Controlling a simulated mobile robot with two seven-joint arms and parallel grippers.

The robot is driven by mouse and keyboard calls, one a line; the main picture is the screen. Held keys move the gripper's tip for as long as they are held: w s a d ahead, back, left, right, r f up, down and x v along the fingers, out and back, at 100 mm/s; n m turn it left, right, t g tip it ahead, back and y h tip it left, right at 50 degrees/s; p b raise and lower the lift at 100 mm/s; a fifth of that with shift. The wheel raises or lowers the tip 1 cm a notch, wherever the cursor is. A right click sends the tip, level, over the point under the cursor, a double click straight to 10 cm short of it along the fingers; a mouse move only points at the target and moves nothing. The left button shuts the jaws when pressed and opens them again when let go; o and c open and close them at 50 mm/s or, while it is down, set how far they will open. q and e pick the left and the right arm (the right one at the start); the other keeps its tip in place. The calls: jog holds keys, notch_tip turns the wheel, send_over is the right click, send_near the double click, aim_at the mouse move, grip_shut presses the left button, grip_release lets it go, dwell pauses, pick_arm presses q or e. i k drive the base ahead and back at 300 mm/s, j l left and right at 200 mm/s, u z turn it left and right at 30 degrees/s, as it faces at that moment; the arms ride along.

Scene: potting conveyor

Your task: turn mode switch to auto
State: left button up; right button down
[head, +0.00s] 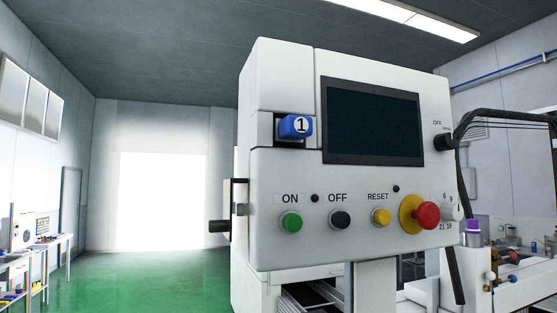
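A white control cabinet (270,185) fills the middle and right of the head view. No control on it has a readable mode or auto label. A black rotary knob (443,143) sits at the panel's right edge, with an OFF label above it. A second label beside it is too small to read. A pale dial (455,211) with numbers around it sits lower at the right edge. I cannot tell which one is the mode switch. Neither of my grippers is in view.
The panel has a dark screen (372,120), a blue block marked 1 (296,126), a green ON button (290,222), a black OFF button (340,219), a yellow RESET button (381,217) and a red mushroom button (426,215). Green floor (150,275) is clear at left.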

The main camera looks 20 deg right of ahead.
aim_at(447, 141)
jog(key=z, duration=1.25)
